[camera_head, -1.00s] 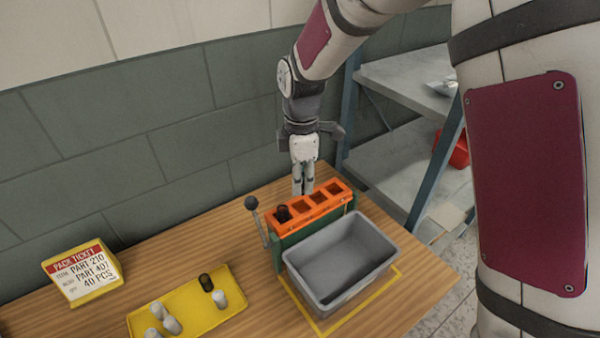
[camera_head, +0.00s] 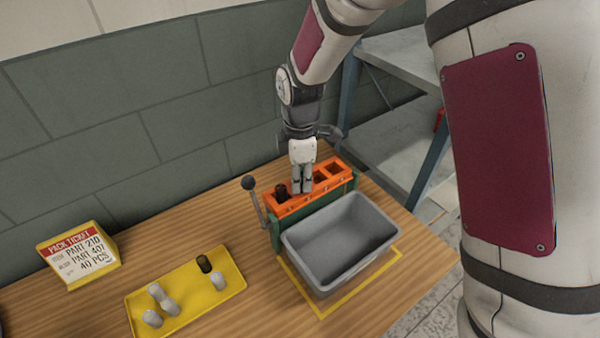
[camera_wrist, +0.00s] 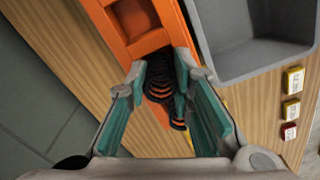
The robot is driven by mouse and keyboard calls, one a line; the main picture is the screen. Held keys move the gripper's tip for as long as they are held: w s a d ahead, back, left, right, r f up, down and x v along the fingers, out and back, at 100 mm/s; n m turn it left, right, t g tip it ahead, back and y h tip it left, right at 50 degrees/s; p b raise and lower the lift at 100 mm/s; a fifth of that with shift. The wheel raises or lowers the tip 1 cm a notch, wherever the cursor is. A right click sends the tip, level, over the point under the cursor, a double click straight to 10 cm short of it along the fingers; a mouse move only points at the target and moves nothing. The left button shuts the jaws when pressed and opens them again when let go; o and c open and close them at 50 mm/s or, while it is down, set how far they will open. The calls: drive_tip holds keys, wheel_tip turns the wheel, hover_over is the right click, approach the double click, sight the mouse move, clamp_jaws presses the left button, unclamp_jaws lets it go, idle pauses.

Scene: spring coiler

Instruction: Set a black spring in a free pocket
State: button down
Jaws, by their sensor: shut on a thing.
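The orange pocket rack (camera_head: 340,164) on a green base stands on the table. A black spring (camera_head: 281,191) stands in its leftmost pocket. My gripper (camera_head: 301,188) is down at the rack's top, over the pocket beside that spring. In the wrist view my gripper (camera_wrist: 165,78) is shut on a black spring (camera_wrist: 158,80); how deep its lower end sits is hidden. The leftmost pocket's spring also shows beyond it (camera_wrist: 179,115). Pockets on the right side look empty. A yellow tray (camera_head: 228,294) holds another black spring (camera_head: 204,264) and several pale pieces (camera_head: 167,306).
A grey bin (camera_head: 338,243) stands directly in front of the rack, inside a yellow outline. A ball-topped lever (camera_head: 249,184) rises at the rack's left end. A ticket stand (camera_head: 77,255) is at the far left. Shelving (camera_head: 385,125) stands at the right.

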drive_tip(key=shift+f, duration=0.1)
drive_tip(key=c, duration=1.3)
unclamp_jaws()
wheel_tip(320, 180, up, 16)
drive_tip(key=shift+f+p, duration=0.1)
drive_tip(key=shift+p, duration=0.3)
drive_tip(key=s+d+p, duration=0.2)
drive_tip(key=s+d, duration=0.1)
drive_tip(key=s, duration=0.1)
drive_tip(key=s+d+p, duration=0.2)
drive_tip(key=s+d, duration=0.1)
drive_tip(key=s, duration=0.2)
drive_tip(key=s+d+p, duration=0.2)
drive_tip(key=s+d, duration=0.1)
drive_tip(key=s, duration=0.1)
drive_tip(key=shift+s+p, duration=0.15)
drive_tip(key=shift+p, duration=0.2)
